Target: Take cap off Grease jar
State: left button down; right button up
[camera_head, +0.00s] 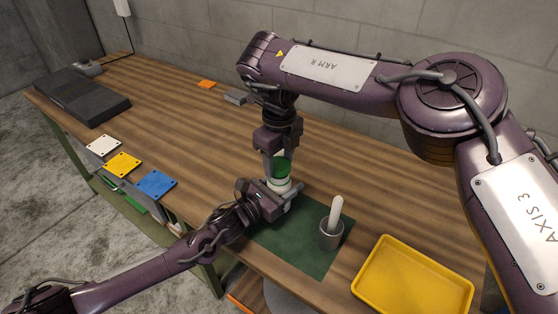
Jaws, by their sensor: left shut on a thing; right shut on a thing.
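The grease jar (281,186) is a small white jar on the green mat (318,256), near the middle of the bench. Its green cap (281,169) is at its top. My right gripper (281,158) comes down from above and is shut on the cap. My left gripper (284,196) comes from the lower left and is shut on the jar's body, hiding part of it. I cannot tell whether the cap is still seated on the jar.
A grey cup (331,236) with a white rod-like tool (336,210) stands on the mat. A yellow tray (413,283) lies at lower right. White, yellow and blue plates (156,184) line the left edge. A dark flat case (82,101) lies far left. The bench's middle left is clear.

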aim_at(279, 163)
jog(key=shift+r, duration=2.05)
pick_arm(q)
jog(key=shift+c, duration=2.3)
grip_release()
